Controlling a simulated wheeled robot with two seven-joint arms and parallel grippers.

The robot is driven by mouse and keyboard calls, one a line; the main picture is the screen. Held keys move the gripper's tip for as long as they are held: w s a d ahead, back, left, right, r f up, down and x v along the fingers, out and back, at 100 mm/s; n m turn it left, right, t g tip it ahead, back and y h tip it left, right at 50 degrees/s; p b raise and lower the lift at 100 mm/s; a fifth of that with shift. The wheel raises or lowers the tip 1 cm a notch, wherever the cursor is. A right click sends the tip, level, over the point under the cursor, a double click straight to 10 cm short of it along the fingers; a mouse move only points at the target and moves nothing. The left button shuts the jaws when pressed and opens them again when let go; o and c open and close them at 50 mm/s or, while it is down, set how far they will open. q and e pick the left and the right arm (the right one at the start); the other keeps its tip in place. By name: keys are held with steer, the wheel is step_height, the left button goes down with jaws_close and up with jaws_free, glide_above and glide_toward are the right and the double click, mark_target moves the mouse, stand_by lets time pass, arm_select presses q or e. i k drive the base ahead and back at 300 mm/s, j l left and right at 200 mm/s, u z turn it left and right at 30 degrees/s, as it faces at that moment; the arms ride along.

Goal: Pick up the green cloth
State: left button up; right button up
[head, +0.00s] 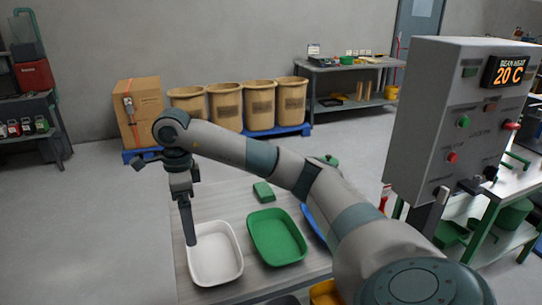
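A small folded green piece (263,192), which looks like the green cloth, lies on the grey table behind the green tray. Another small green shape (328,160) shows partly behind my arm; I cannot tell what it is. My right arm comes in from the lower right and reaches across to the left. Its gripper (190,241) points down at the left side of the white tray (238,262), left of the green piece and apart from it. The fingers overlap in this view, so their opening is hidden. My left gripper is not in view.
A green tray (277,258) stands right of the white one, with a blue tray (314,224) partly behind my arm. A yellow container (325,292) shows at the bottom. A grey control box (420,130) rises at the right. The table (235,203) is bare around the green piece.

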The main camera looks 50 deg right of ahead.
mark_target(265, 194)
steer(key=i+l, duration=0.1)
steer(key=l, duration=0.55)
steer(key=i+l, duration=0.1)
steer(key=l, duration=0.55)
steer(key=i+l, duration=0.1)
steer(key=l, duration=0.55)
